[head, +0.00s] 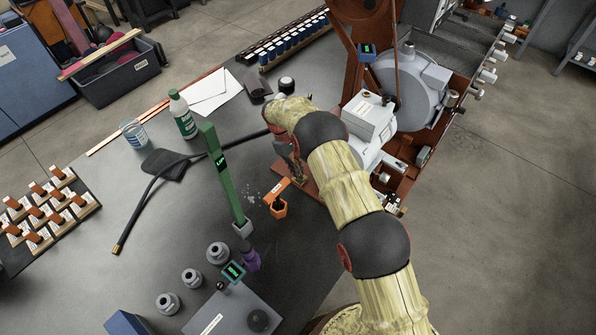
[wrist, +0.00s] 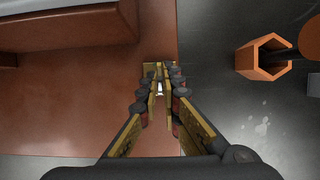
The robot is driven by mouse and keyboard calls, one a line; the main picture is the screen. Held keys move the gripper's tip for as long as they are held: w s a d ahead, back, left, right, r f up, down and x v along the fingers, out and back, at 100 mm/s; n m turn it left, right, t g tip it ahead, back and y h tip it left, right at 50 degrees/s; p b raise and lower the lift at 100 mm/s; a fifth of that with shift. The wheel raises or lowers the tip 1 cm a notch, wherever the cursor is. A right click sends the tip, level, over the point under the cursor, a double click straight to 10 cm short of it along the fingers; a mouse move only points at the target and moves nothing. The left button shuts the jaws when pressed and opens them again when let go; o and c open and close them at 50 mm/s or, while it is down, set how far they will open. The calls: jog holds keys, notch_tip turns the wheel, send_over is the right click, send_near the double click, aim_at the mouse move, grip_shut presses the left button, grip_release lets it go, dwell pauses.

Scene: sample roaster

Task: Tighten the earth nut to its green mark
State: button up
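My gripper (wrist: 160,82) points down over the reddish-brown base plate (wrist: 80,105), near the plate's right edge in the wrist view. Its fingers are close together with a narrow gap. A small bright piece (wrist: 159,89) shows between the fingertips; I cannot tell if it is the earth nut or if the fingers touch it. The green mark cannot be made out. In the head view my gripper (head: 291,168) is partly hidden by my wrist, beside the roaster (head: 410,85). An orange hexagonal open-ended piece (wrist: 263,58) lies on the grey table, apart from my gripper; it also shows in the head view (head: 277,206).
A green upright post (head: 222,180) and a black hose (head: 150,200) stand and lie on the table to the left. Several grey weights (head: 192,278), a green-labelled bottle (head: 183,115) and a rack of labelled samples (head: 45,215) take up more room. The mid-table near the orange piece is mostly clear.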

jog(key=o, duration=0.4)
jog(key=shift+s+d+f, duration=0.25)
jog(key=shift+f, duration=0.15)
jog(key=shift+r, duration=0.1)
jog(key=v, duration=1.2)
jog(key=shift+w+a, duration=0.15)
jog(key=shift+w, duration=0.1)
